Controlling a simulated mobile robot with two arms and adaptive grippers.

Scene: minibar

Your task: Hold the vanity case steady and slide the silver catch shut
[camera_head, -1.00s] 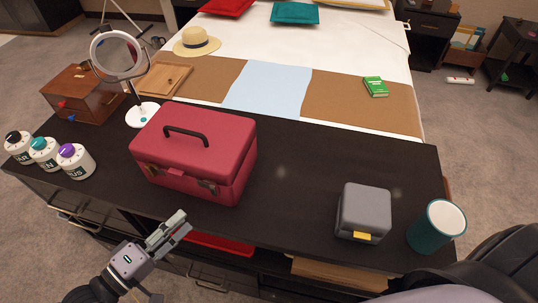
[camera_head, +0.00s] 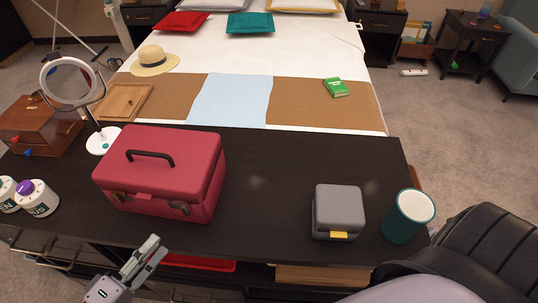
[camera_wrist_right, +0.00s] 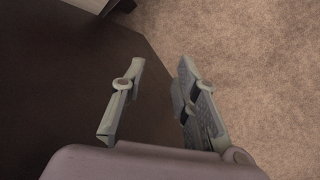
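The vanity case (camera_head: 160,172) is a closed dark-pink box with a black handle on its lid, standing on the dark counter. Its front carries a catch near the left corner (camera_head: 120,198) and a metallic catch near the right corner (camera_head: 180,208); whether each is shut is too small to tell. My left gripper (camera_head: 147,254) is in front of and below the case, apart from it. Its two fingers look close together, but the angle hides the gap. My right gripper (camera_wrist_right: 160,78) is open and empty in the right wrist view, over the dark counter edge and carpet.
A grey box with a yellow tab (camera_head: 339,212) and a teal cup (camera_head: 408,216) stand at the counter's right. White jars (camera_head: 38,199), a round mirror (camera_head: 72,82) and a brown wooden box (camera_head: 38,127) are at the left.

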